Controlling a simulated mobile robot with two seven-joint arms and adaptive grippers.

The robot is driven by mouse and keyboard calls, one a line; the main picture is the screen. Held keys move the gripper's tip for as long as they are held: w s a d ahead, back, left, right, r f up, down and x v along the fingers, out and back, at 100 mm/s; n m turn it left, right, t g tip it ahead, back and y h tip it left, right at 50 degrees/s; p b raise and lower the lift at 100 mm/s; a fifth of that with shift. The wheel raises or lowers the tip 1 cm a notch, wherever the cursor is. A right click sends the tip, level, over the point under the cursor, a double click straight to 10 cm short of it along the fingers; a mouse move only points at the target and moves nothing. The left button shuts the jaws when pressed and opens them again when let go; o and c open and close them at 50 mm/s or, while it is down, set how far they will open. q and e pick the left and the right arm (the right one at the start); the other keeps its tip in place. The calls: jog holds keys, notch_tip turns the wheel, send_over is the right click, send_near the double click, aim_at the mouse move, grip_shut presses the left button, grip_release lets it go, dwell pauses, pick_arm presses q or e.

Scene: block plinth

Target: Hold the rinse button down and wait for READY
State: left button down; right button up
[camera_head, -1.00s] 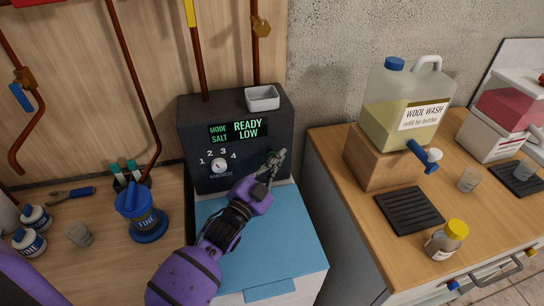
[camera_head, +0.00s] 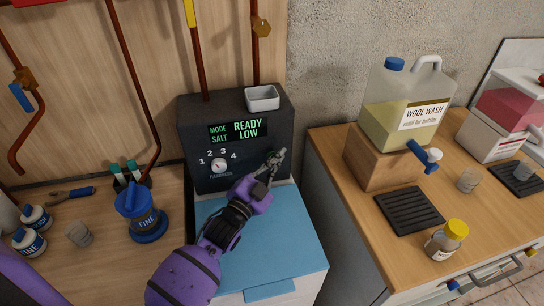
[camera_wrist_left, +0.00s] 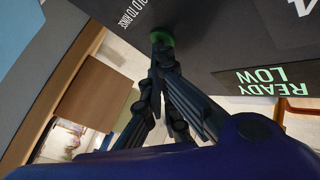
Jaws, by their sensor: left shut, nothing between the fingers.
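The dark machine panel (camera_head: 190,140) has a green-lit display (camera_head: 238,131) reading MODE READY and SALT LOW. The display also shows upside down in the left wrist view (camera_wrist_left: 262,80). The round green rinse button (camera_wrist_left: 162,38) sits beside the words HOLD TO RINSE in the left wrist view. My left gripper (camera_head: 277,158) is shut and empty, its tips at the button in the head view. In the wrist view the fingertips overlap the button's edge; I cannot tell how far it is pressed. My right gripper is not in view.
A numbered hardness dial (camera_head: 219,166) is left of my gripper. A white tray (camera_head: 262,98) sits on top of the machine. A blue lid (camera_head: 280,240) lies below.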

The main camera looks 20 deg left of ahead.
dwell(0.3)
pick_arm(q)
jog(key=shift+s+d, duration=0.5)
jog(key=shift+s, duration=0.2)
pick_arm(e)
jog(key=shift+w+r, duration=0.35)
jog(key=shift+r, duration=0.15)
pick_arm(q)
jog(key=shift+s+d+p, duration=0.4)
jog(key=shift+s+d, duration=0.3)
jog(key=shift+s, duration=0.35)
jog(key=shift+s+d+p, duration=0.4)
jog(key=shift+s+d, duration=0.3)
jog(key=shift+s, duration=0.35)
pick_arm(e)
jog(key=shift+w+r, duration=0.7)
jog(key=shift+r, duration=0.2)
